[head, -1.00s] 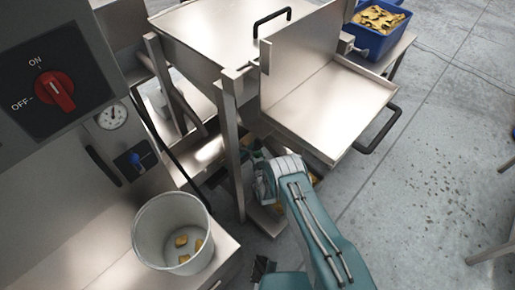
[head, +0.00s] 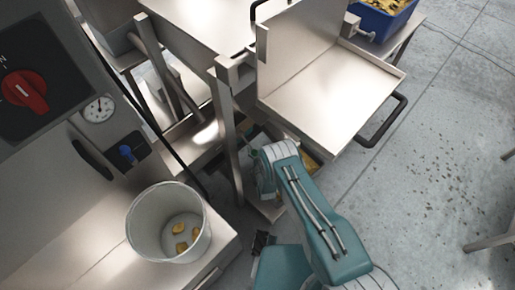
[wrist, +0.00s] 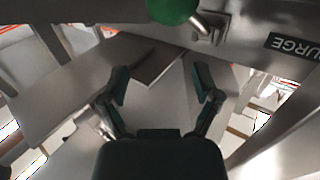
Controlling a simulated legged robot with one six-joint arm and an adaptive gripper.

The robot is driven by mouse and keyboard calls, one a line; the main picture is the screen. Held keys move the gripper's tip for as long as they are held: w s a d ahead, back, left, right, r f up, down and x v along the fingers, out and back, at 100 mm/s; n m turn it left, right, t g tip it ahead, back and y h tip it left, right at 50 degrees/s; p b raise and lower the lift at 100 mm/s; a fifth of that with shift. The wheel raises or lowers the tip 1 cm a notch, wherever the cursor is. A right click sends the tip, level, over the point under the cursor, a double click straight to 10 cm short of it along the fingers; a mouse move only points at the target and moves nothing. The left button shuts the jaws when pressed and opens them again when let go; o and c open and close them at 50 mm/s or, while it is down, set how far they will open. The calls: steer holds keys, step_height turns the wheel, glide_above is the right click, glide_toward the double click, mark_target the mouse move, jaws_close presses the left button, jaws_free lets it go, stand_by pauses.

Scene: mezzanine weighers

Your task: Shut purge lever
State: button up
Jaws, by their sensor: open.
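The purge lever shows in the wrist view as a round green knob (wrist: 172,8) at the top edge, beside a bright metal fitting (wrist: 208,27) on a steel panel. A dark label (wrist: 292,46) reading "URGE", its first letter unclear, is on the panel to the right. My gripper (wrist: 161,84) is open and empty, its two dark fingers spread below the knob in the picture and apart from it. In the head view my arm reaches down beside the steel tray, and the fingers and lever cannot be made out there.
The steel tray (head: 325,95) with a black handle (head: 388,122) overhangs close to my arm. A steel leg (head: 229,140) stands left of the arm. A pail (head: 140,222) with yellow pieces sits on the left bench. A blue crate (head: 382,20) is at the back.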

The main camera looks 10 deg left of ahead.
steer(key=v, duration=1.2)
steer(key=shift+s, duration=0.1)
